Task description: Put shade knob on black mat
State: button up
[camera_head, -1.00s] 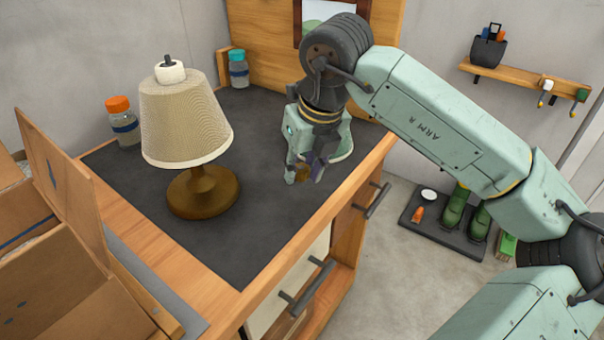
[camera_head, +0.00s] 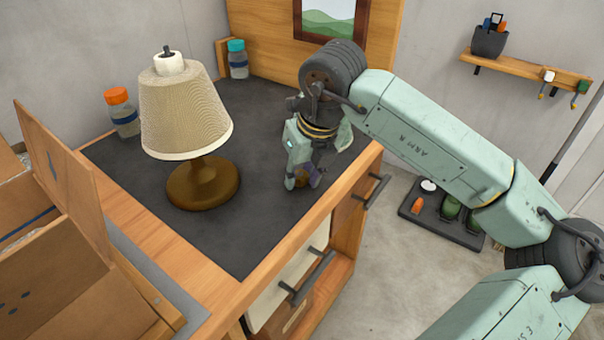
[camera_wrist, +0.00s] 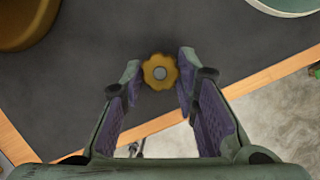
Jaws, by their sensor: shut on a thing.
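The shade knob (camera_wrist: 160,72) is a small gold-brown scalloped knob with a grey centre, seen between the fingertips in the wrist view. My gripper (camera_wrist: 159,76) is shut on it. In the head view my gripper (camera_head: 302,180) is low over the right part of the black mat (camera_head: 235,250), near the table's front right edge. The knob is small and partly hidden there by the fingers. I cannot tell whether it touches the mat. The lamp (camera_head: 185,118) stands on the mat to the left, with a cream shade and a brown base.
An orange-capped jar (camera_head: 124,118) and a teal-capped jar (camera_head: 237,62) stand at the back. Open cardboard boxes (camera_head: 75,210) are at the left. A pale round rim (camera_wrist: 290,10) shows beyond the right finger. The mat between lamp and gripper is clear.

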jog(key=shift+f, duration=0.25)
jog(key=shift+r, duration=0.1)
jog(key=o, duration=1.1)
jog(key=shift+c, duration=0.2)
jog(key=shift+r, duration=0.1)
jog(key=shift+r+p, duration=0.7)
jog(key=shift+p, duration=0.2)
jog(key=shift+s+d+r+b, duration=0.1)
jog(key=shift+d+r+b, duration=0.05)
jog(key=shift+r+b, duration=0.2)
jog(key=b+v, duration=0.1)
jog(key=v, duration=1)
jog(key=shift+s, duration=0.1)
